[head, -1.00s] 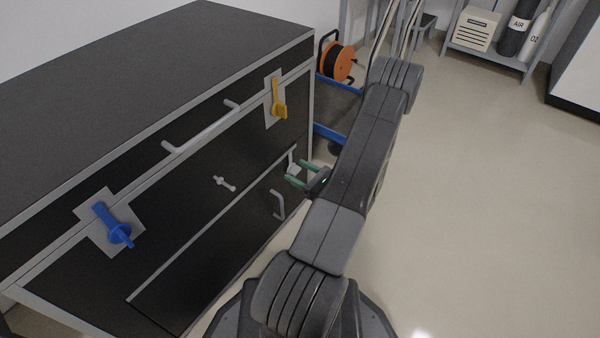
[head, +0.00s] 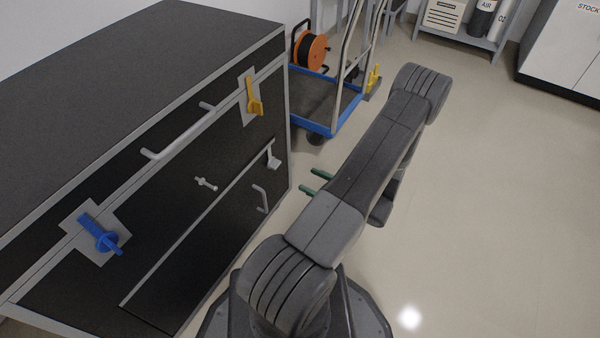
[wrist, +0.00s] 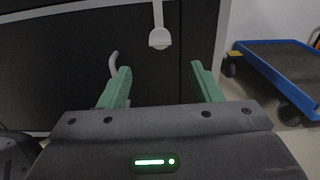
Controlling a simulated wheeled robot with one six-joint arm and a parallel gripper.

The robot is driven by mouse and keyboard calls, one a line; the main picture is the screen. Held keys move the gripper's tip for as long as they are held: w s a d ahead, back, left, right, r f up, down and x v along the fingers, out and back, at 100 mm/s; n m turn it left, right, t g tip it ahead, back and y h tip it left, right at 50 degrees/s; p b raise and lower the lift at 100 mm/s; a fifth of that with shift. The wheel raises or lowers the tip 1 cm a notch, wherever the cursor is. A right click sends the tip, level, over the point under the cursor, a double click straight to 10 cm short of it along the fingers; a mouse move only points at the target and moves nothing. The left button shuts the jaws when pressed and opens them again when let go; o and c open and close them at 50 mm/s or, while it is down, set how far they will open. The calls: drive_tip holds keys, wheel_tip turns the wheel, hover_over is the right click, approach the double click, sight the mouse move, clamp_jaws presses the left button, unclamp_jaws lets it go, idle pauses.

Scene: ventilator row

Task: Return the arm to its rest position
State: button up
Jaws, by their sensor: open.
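My gripper (wrist: 160,88) is open and empty, its two green fingers spread apart in the wrist view. In the head view my gripper (head: 313,183) shows only as green fingertips beside my arm; the rest of it is hidden behind the arm. The fingers point toward the dark cabinet (head: 120,70), apart from its front. A light grey latch (head: 273,158) at the cabinet's right end also shows in the wrist view (wrist: 159,38), beyond the fingers.
A blue lever (head: 102,236), a yellow lever (head: 253,98) and a long handle (head: 180,135) stick out from the cabinet front. A blue-edged cart (head: 325,128) with an orange reel (head: 310,52) stands behind. The floor (head: 480,200) on the right is clear.

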sight(278, 165)
drive_tip(key=shift+s+d, duration=0.45)
drive_tip(key=shift+d, duration=0.15)
drive_tip(key=b+x, duration=0.3)
drive_tip(key=x, duration=1.1)
drive_tip(key=shift+s, duration=0.1)
drive_tip(key=shift+d, duration=0.15)
